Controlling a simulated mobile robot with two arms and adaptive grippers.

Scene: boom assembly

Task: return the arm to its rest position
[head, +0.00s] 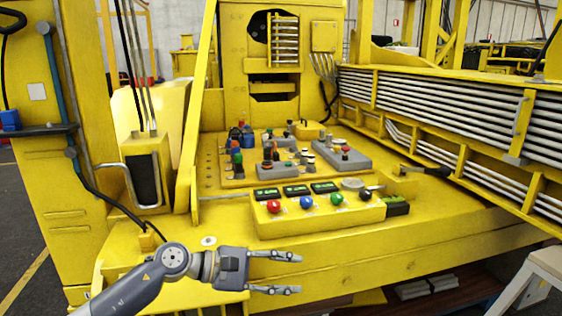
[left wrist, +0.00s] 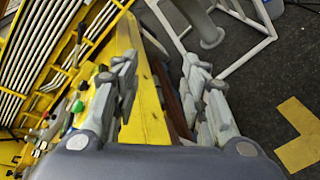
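My left arm (head: 135,290) comes in from the lower left in the head view. Its gripper (head: 287,273) is in front of the yellow machine's front edge, fingers pointing right. The two fingers are apart with nothing between them. The left wrist view also shows the left gripper (left wrist: 160,85) open and empty, with the yellow edge and dark floor beyond it. My right gripper is in neither view.
A yellow control box (head: 315,212) with red, blue, green and black knobs stands on the yellow deck (head: 225,222). A white stool-like frame (head: 540,275) is at the lower right. Pipe-filled rails (head: 440,110) run along the right. Grey floor (head: 35,255) shows at left.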

